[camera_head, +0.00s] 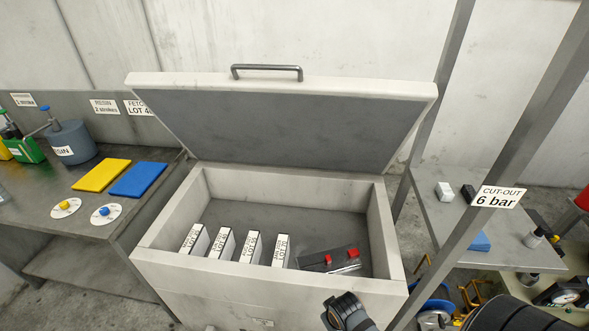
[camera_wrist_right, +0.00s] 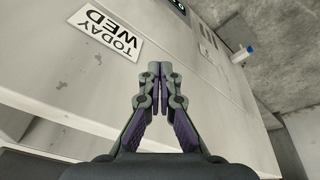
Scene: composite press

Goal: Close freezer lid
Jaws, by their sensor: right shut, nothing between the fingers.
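The chest freezer (camera_head: 215,285) stands in the middle of the head view. Its lid (camera_head: 290,130) is raised, tilted back, with its grey inner face towards me and a bar handle (camera_head: 267,68) on its top edge. Several white labelled boxes (camera_head: 223,243) and a dark item with red parts (camera_head: 330,260) lie inside. Part of my right arm shows at the freezer's front edge; its fingertips are not clear there. In the right wrist view my right gripper (camera_wrist_right: 160,75) is shut and empty, before a pale panel. My left gripper is not in view.
A left bench (camera_head: 50,210) holds yellow and blue pads, discs and a grey pot. A slanted metal post (camera_head: 510,145) with a "CUT-OUT 6 bar" sign stands to the right, before a shelf (camera_head: 440,215). A "TODAY WED" card (camera_wrist_right: 105,32) is on the pale panel.

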